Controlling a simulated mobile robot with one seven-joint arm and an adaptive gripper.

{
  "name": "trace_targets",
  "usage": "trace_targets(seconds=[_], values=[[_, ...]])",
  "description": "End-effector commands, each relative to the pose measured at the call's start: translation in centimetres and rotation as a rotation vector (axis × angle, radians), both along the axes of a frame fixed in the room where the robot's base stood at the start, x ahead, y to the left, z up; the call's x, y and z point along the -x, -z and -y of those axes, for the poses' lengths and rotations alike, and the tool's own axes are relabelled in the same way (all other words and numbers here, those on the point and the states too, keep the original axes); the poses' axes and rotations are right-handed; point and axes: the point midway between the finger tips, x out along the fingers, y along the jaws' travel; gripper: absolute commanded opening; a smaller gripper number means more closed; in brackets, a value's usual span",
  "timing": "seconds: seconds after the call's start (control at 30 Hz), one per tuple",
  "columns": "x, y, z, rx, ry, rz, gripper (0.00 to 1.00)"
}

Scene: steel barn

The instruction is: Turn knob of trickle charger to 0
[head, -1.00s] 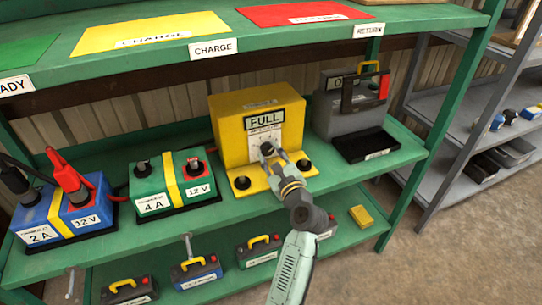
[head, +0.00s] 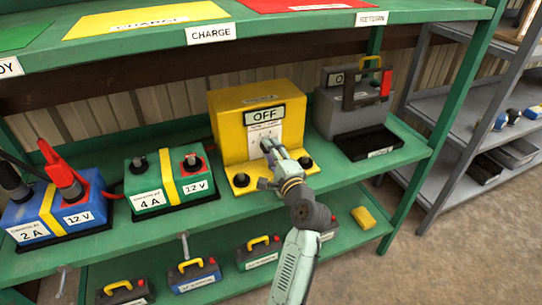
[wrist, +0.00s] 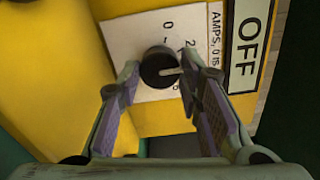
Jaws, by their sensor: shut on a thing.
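The yellow charger box (head: 233,131) stands on the green middle shelf; I take it as the trickle charger, though its top label is unreadable. Its sign (head: 265,114) reads OFF, also in the wrist view (wrist: 248,48). The black knob (wrist: 160,67) sits on a white dial plate with 0 and 2 legible; its pale pointer mark points right in the wrist view, not up at the 0. My gripper (head: 268,150) is at the box front, its fingers (wrist: 159,72) on either side of the knob and shut on it. In the head view the fingers mostly hide the knob.
A blue charger (head: 67,213) and a green charger (head: 150,202) stand left of the box. A grey unit (head: 342,119) stands close on its right. The upper shelf edge (head: 280,30) runs above. Batteries (head: 195,272) and a yellow block (head: 363,218) lie on the lower shelf.

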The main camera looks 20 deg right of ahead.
Motion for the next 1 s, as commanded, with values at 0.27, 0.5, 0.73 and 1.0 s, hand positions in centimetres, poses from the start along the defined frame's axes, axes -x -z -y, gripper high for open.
trace_targets(seconds=[0.27, 0.5, 0.73, 1.0], values=[[0.01, 0.28, 0.00, 0.263, 0.000, 0.010, 0.05], [-0.01, 0.29, 0.01, 0.473, 0.000, 0.016, 0.05], [0.01, 0.22, 0.01, 0.628, 0.000, 0.022, 0.05], [-0.02, 0.10, -0.04, 0.729, -0.001, 0.025, 0.05]])
